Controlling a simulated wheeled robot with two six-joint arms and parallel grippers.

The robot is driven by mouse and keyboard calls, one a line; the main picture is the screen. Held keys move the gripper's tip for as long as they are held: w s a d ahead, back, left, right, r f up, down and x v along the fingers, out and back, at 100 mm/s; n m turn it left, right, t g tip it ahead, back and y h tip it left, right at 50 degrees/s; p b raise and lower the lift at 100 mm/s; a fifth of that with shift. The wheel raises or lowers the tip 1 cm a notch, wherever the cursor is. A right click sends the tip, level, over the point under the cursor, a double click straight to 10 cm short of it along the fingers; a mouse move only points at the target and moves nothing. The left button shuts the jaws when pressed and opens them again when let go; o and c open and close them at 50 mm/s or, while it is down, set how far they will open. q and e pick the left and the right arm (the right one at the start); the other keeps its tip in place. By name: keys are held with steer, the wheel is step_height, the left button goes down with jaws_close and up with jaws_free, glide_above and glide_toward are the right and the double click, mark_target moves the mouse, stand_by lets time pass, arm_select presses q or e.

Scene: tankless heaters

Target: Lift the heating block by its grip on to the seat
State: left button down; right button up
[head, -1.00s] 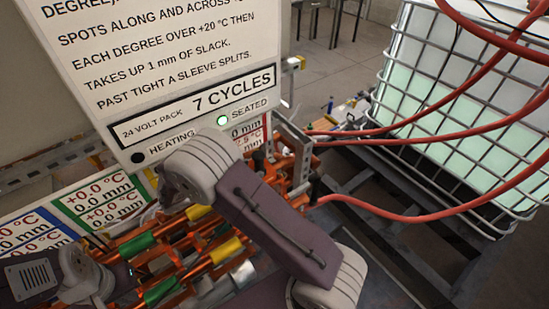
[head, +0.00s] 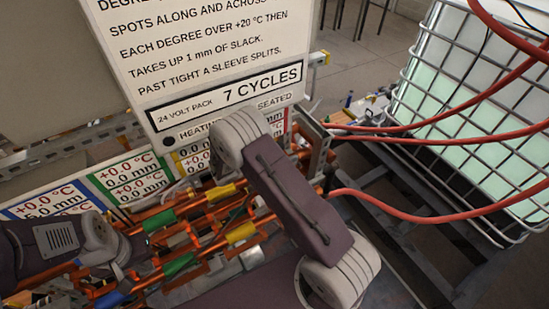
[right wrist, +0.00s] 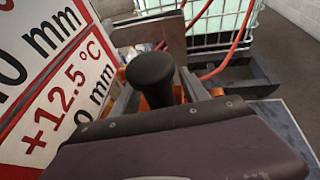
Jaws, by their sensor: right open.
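A black round-topped grip (right wrist: 152,78) stands upright in the right wrist view, just beyond the dark bar of my right gripper (right wrist: 158,118). Orange metal shows around its base; the heating block under it is mostly hidden. My right gripper is open, and its fingertips cannot be made out. In the head view my right wrist (head: 240,135) covers that spot. I cannot pick out the seat clearly. My left gripper (head: 112,262) is low at the left of the head view by the copper pipes, its jaws unclear.
Copper pipes with green and yellow sleeves (head: 240,232) run below the readout labels (head: 135,180). A large sign board (head: 200,60) stands close behind my right wrist. Red hoses (head: 430,217) cross to a caged tank (head: 470,120) at the right.

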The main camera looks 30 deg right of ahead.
steer(key=shift+d+f, duration=0.1)
steer(key=shift+d, duration=0.05)
steer(key=shift+c, duration=0.8)
jaws_close()
stand_by(0.4)
